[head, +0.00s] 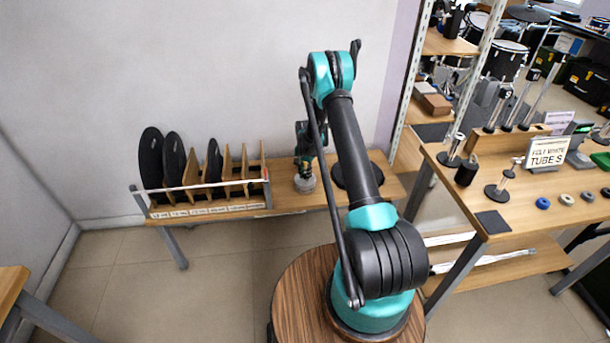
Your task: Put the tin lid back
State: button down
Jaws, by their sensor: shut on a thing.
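My gripper (304,172) points down over the low wooden bench, left of my arm. It is shut on a pale grey round thing, which looks like the tin lid (305,184). The thing is small in this view. I cannot tell whether it is a lid alone or sits on a tin, nor whether it touches the bench. Just right of it, a dark round disc (340,177) lies flat on the bench, partly hidden behind my arm.
A wooden rack (205,211) with upright dividers and several black discs (151,155) stands on the bench (288,202) at left. A table (520,195) with posts and a sign (546,151) is at right. Bare bench shows between rack and gripper.

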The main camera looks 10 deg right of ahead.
jog(key=shift+f, duration=0.3)
jog(key=shift+f, duration=0.1)
jog(key=c, duration=1.4)
grip_release()
jog(key=shift+o, duration=0.2)
